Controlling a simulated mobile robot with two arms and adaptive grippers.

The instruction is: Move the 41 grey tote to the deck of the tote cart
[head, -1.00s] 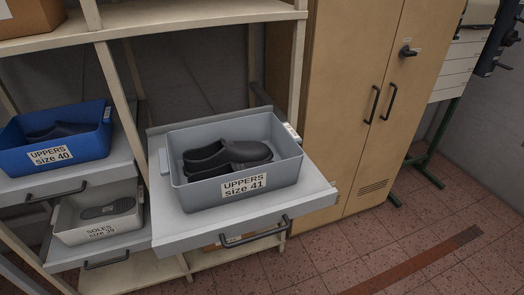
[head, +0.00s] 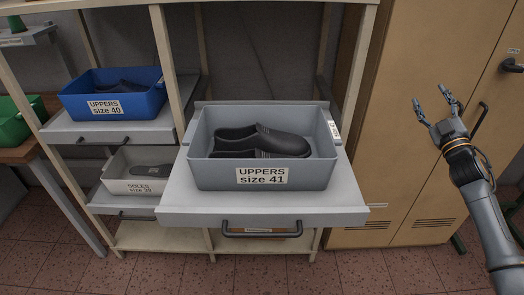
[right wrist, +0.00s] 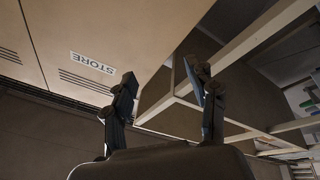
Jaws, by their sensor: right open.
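The grey tote (head: 212,174) labelled "UPPERS size 41" stands upright on a pulled-out grey shelf (head: 330,205) in the head view. Dark shoe uppers (head: 260,142) lie inside it. My right gripper (head: 434,103) is open and empty, raised to the right of the tote and apart from it, in front of the tan cabinet. In the right wrist view its two fingers (right wrist: 163,92) stand apart with nothing between them. My left gripper is not in view. I cannot make out the tote cart in these frames.
A blue size 40 tote (head: 140,104) and a pale size 39 tote (head: 122,172) sit on shelves at left. A green bin (head: 12,125) is at the far left. The tan cabinet (head: 400,190) stands close on the right. The floor (head: 380,270) in front is clear.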

